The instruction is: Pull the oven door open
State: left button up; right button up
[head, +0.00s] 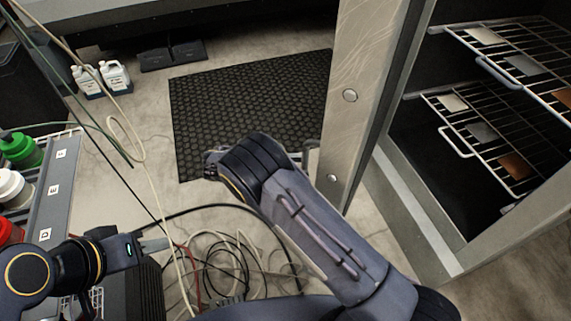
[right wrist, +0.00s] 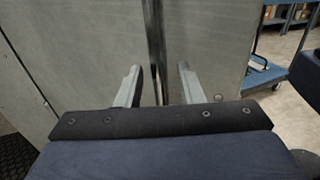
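The oven door (head: 367,85) stands open, seen nearly edge-on in the head view, with the oven (head: 432,215) interior and its racks exposed to the right. In the right wrist view the door's flat grey face (right wrist: 90,60) fills the middle, with a vertical metal bar handle (right wrist: 157,35) in front of it. My right gripper (right wrist: 158,86) has its fingers apart on either side of the handle, with a visible gap at each side. In the head view my right wrist hides most of that gripper. My left gripper (head: 152,245) is low at the left, away from the door; its finger opening is unclear.
Wire racks (head: 480,125) hold small panels inside the oven. A black mat (head: 245,100) lies on the floor beyond the door. Tangled cables (head: 225,260) lie below my right arm. A shelf with bottles (head: 62,180) stands at left. A blue cart (right wrist: 265,75) is at right.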

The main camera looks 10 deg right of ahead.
jog(key=shift+w+a, duration=0.2)
jog(key=shift+a, duration=1.25)
jog(key=shift+w+a, duration=0.15)
jog(key=shift+a, duration=1.3)
